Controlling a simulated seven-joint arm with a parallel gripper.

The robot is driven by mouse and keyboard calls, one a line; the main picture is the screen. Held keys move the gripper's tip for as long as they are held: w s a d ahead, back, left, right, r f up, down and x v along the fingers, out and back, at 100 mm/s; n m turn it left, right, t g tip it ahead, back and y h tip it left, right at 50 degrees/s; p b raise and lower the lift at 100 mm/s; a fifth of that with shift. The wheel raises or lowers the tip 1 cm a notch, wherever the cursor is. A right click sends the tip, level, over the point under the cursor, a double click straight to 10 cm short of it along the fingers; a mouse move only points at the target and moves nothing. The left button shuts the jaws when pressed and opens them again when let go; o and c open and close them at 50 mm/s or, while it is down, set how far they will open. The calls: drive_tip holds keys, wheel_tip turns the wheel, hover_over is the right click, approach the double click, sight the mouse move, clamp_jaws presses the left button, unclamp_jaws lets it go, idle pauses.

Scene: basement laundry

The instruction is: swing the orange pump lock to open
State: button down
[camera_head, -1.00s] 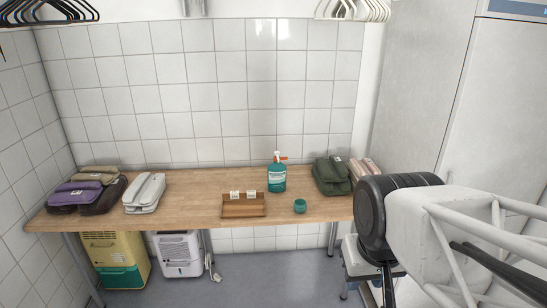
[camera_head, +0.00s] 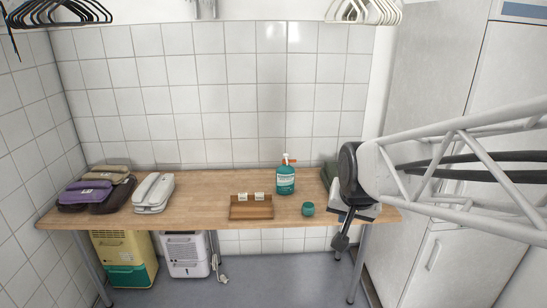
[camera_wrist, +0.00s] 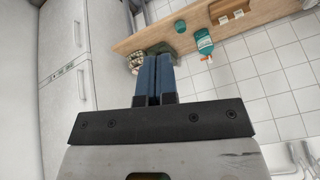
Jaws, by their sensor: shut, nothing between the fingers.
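The teal pump bottle (camera_head: 285,181) stands upright near the back of the wooden table, with a white label and a white pump top. Its orange lock (camera_head: 291,161) shows as a small tab at the neck, sticking out to the right in the head view. In the wrist view the bottle (camera_wrist: 204,42) appears tilted at the upper right, with an orange bit (camera_wrist: 208,59) at its neck. My gripper (camera_wrist: 154,57) has its blue fingers together, empty and apart from the bottle. In the head view my arm is to the right of the bottle.
A wooden tray (camera_head: 251,212) with two white-labelled items and a small teal jar (camera_head: 308,209) sit in front of the bottle. Folded cloths (camera_head: 92,195) and a white device (camera_head: 153,194) are at the left. Bare table (camera_head: 205,185) lies left of the bottle.

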sight(294, 161)
drive_tip(key=w+a+f+m+t, duration=0.1)
drive_tip(key=w+f+m+t, duration=0.25)
drive_tip(key=w, duration=1.25)
drive_tip(key=w+f+m+t, duration=0.3)
drive_tip(key=w+m, duration=0.1)
drive_tip(key=w, duration=1.3)
drive_tip(key=w+a+f+m+t, duration=0.1)
drive_tip(key=w+f+m+t, duration=0.5)
drive_tip(key=w+f, duration=1.1)
drive_tip(key=w+m, duration=0.1)
drive_tip(key=w, duration=0.2)
drive_tip(key=shift+w+f, duration=0.15)
drive_tip(key=shift+f, duration=0.1)
drive_tip(key=shift+a, duration=0.1)
drive_tip(key=shift+w, duration=6.95)
